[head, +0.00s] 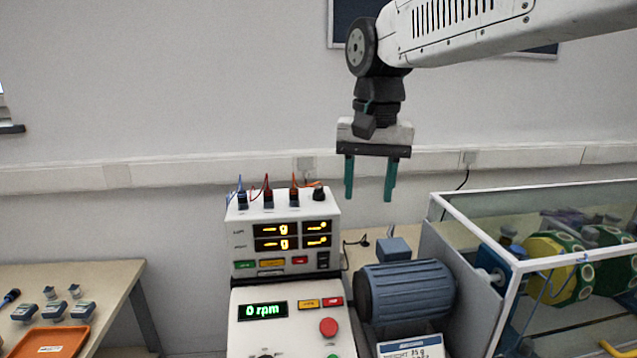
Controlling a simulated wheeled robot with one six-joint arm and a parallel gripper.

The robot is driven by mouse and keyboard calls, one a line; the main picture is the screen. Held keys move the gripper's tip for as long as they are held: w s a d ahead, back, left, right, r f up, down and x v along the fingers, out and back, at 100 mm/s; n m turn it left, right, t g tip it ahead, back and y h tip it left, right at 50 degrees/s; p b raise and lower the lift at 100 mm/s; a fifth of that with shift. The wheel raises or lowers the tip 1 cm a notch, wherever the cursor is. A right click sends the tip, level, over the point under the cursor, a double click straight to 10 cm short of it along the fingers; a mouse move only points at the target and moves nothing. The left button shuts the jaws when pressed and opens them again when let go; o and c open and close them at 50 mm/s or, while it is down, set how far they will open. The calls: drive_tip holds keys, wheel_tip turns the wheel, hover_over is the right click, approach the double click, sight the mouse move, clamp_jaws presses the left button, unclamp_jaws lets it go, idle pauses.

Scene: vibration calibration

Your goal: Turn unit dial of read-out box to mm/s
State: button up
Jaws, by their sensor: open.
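The white read-out box (237,247) stands at the picture's centre bottom. Its displays (276,235) show amber dashes and "g" marks. A black knob (319,194) sits at the right end of its top, beside several plugs with coloured leads; I take it for the unit dial, but its markings are too small to read. My gripper (370,182) hangs pointing down, to the right of the box and higher in the picture. Its two green fingers are apart with nothing between them.
Below the box is a control panel (240,340) reading "0 rpm" with a red button (328,327). A blue motor (410,290) and a clear-walled enclosure (470,215) stand to the right. A side table (110,285) holds an orange tray (55,343) and small sensors.

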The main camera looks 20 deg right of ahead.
sight(319, 188)
drive_tip(key=w+m, duration=0.1)
drive_tip(key=w, duration=0.5)
drive_tip(key=w+a+m, duration=0.1)
drive_tip(key=w+m, duration=0.1)
drive_tip(key=w, duration=0.4)
drive_tip(key=w+a+r+m, duration=0.1)
drive_tip(key=w, duration=0.5)
drive_tip(key=shift+w+m+g, duration=0.25)
drive_tip(key=shift+m+g, duration=0.05)
drive_tip(key=shift+m, duration=0.1)
wheel_tip(319, 188, down, 8)
drive_tip(key=shift+r, duration=0.2)
drive_tip(key=c, duration=1)
